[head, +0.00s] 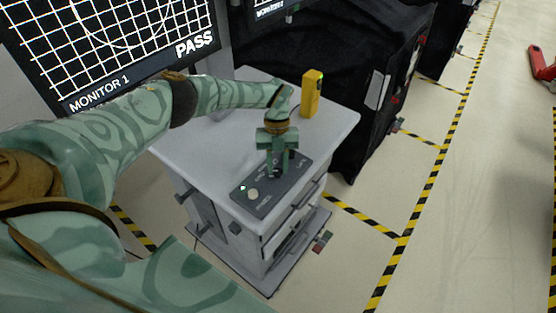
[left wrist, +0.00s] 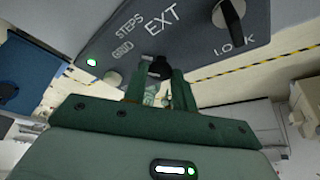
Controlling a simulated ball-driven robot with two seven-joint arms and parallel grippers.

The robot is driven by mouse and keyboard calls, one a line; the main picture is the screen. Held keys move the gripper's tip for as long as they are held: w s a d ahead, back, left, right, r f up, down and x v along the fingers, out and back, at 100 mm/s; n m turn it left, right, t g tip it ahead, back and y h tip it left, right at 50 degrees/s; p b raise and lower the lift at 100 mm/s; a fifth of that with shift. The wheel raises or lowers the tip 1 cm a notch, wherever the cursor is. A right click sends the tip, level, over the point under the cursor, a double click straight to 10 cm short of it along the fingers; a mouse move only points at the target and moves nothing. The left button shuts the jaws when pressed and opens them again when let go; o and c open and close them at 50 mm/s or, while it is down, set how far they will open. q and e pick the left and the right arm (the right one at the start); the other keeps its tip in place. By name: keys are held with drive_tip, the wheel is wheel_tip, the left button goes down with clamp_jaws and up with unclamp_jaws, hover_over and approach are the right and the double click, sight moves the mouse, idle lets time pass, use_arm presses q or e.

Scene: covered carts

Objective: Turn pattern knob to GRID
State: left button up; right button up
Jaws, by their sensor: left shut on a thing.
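A dark control panel (head: 255,200) lies on top of a grey cart. It also shows close up in the left wrist view (left wrist: 193,50), with the labels STEPS, GRID, EXT and LOCK. My left gripper (head: 277,168) points down over the panel. In the left wrist view its fingers (left wrist: 162,78) are shut on a small dark knob (left wrist: 160,67) beside the labels. The fingers partly hide the knob, and I cannot tell which label it points at. My right gripper is not in view.
A pale round button (left wrist: 113,78) and a dark lock switch (left wrist: 230,18) flank the knob. A yellow device (head: 311,95) stands on the grey cart (head: 335,122). Monitor 1 (head: 100,45) shows a white grid, a curve and PASS.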

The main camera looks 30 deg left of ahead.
use_arm(q)
drive_tip(key=shift+a+r+n+p, duration=0.15)
drive_tip(key=shift+n+p, duration=0.15)
drive_tip(key=shift+n, duration=0.2)
drive_tip(key=shift+t, duration=0.3)
drive_tip(key=o, duration=1)
drive_tip(key=b+v, duration=0.1)
drive_tip(key=v, duration=1.5)
drive_tip(key=shift+w+a, duration=0.15)
drive_tip(key=shift+a, duration=0.05)
